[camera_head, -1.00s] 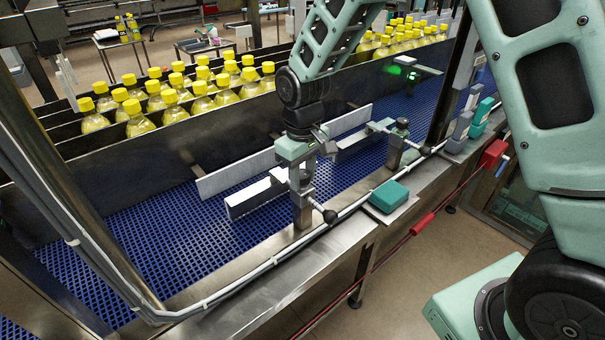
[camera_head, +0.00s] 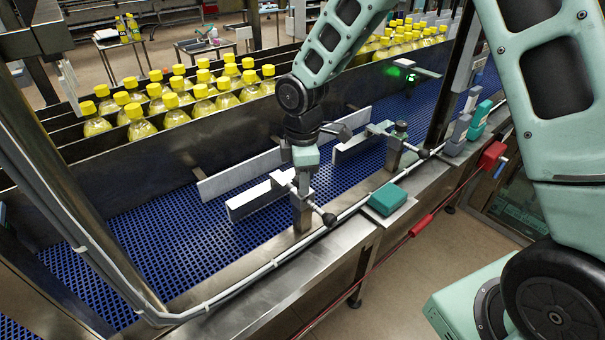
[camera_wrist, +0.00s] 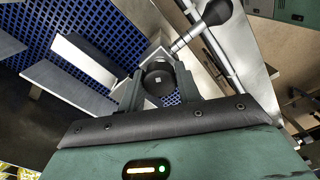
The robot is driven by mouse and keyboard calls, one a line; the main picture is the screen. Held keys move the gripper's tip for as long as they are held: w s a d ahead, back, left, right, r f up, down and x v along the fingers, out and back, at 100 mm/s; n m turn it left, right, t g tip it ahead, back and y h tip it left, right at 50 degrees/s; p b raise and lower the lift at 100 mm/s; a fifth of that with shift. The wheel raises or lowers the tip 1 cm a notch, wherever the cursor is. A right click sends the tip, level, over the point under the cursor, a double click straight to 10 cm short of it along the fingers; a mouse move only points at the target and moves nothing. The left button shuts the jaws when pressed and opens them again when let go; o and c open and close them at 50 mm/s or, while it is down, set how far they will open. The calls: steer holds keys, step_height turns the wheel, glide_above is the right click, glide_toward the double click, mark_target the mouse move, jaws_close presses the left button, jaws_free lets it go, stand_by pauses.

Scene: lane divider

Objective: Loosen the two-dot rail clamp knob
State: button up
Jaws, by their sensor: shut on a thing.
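My gripper (camera_head: 305,172) points down over the nearer rail clamp, on a steel post (camera_head: 301,212) at the belt's edge. In the wrist view my gripper's fingers (camera_wrist: 159,92) are shut on a dark round knob (camera_wrist: 160,82) with a small pale square on top. In the head view my gripper hides this knob. No dot marks can be read on it. A rod with a black ball end (camera_head: 329,219) sticks out from this clamp, and the ball also shows in the wrist view (camera_wrist: 216,12). A second clamp knob (camera_head: 401,127) stands farther along the edge, apart from my gripper.
Pale guide rails (camera_head: 255,199) stand over the blue belt (camera_head: 170,240). A steel divider wall (camera_head: 120,172) with yellow-capped bottles behind it is beyond. A teal box (camera_head: 388,198) sits on a small plate near the front edge. A red cable (camera_head: 385,255) runs below.

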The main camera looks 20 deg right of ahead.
steer(key=n+p, duration=0.1)
steer(key=n, duration=0.3)
steer(key=shift+p, duration=0.4)
steer(key=shift+n+p, duration=0.45)
steer(key=shift+n, duration=0.75)
steer(key=shift+s+f, duration=0.1)
steer(key=o, duration=1)
steer(key=shift+c, duration=0.2)
steer(key=shift+r, duration=0.6)
step_height(320, 180, up, 16)
steer(key=b, duration=0.3)
steer(key=shift+r, duration=0.15)
